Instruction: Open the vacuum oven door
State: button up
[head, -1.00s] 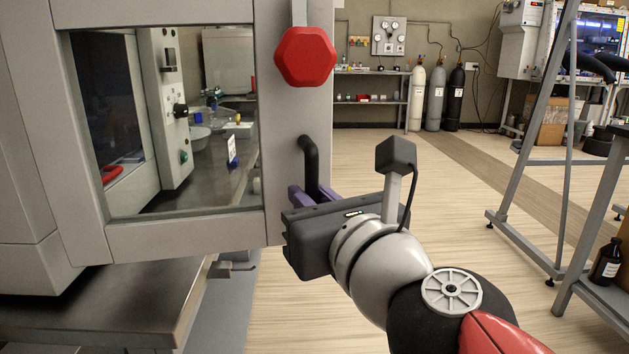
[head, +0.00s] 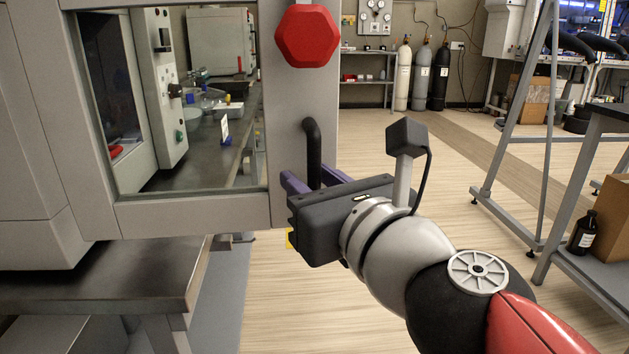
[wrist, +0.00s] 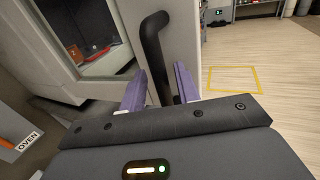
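The vacuum oven door (head: 172,216) is a grey frame around a large window, with a red hexagonal knob (head: 306,36) high on its right side. It stands swung out from the grey oven body (head: 32,130), jutting past the bench edge. Its black bar handle (head: 312,150) is below the knob and upright in the wrist view (wrist: 152,45). The fingers also show in the wrist view (wrist: 161,85). The exact finger contact is partly hidden.
A dark metal bench (head: 100,275) is under the door at left. Gas cylinders (head: 420,75) stand at the back wall. The floor between is clear.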

jog(key=p+v, duration=0.3)
jog(key=v, duration=0.3)
jog(key=shift+s+d+r, duration=0.15)
jog(key=shift+s, duration=0.05)
jog(key=shift+s+d+f, duration=0.2)
jog(key=shift+s+d, duration=0.1)
jog(key=shift+s, duration=0.25)
